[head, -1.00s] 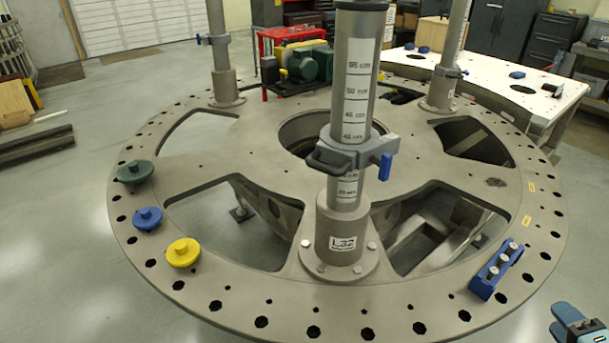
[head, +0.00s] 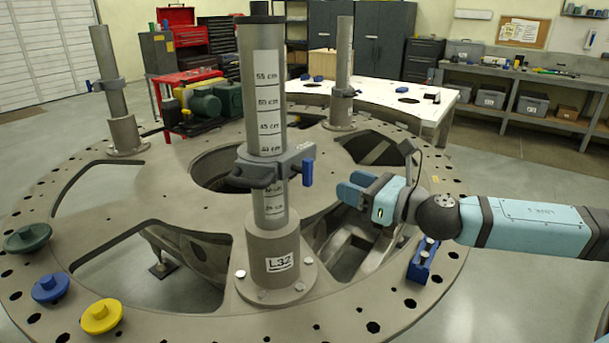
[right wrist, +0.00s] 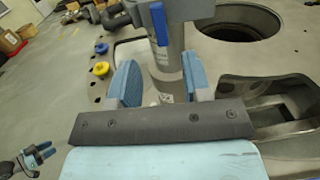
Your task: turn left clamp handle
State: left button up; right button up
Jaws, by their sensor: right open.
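A grey clamp (head: 283,164) sits around the front post (head: 262,100) marked L32. Its blue handle (head: 308,172) hangs down on the right side, and it also shows in the right wrist view (right wrist: 158,22). My right gripper (head: 354,186) is open and empty, to the right of the handle and a little lower, not touching it. In the right wrist view the handle is ahead, above the gap between the fingers (right wrist: 160,82). My left gripper (right wrist: 38,156) shows small at the lower left of that view, apparently open and empty; it is outside the head view.
The posts stand on a large round turret plate (head: 180,325) with openings. Green (head: 28,238), blue (head: 50,287) and yellow (head: 101,316) knobs are at the left; a blue block (head: 422,262) is below my right arm.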

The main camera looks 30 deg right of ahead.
aim_at(311, 171)
jog(key=x, duration=0.4)
jog(key=shift+w+r+p, duration=0.1)
jog(key=shift+w+p, duration=0.05)
jog(key=shift+p, duration=0.25)
jog(key=shift+p+x, duration=0.45)
jog(key=shift+x, duration=0.55)
jog(key=p+x, duration=0.1)
jog(key=x, duration=0.2)
jog(key=shift+w+a, duration=0.1)
jog(key=shift+w, duration=0.1)
pick_arm(q)
jog(key=shift+s+a+r+p, duration=0.15)
jog(key=shift+r+p, duration=0.2)
jog(key=shift+r, duration=0.95)
pick_arm(e)
jog(key=shift+w+a, duration=0.25)
jog(key=shift+w, duration=0.4)
grip_shut()
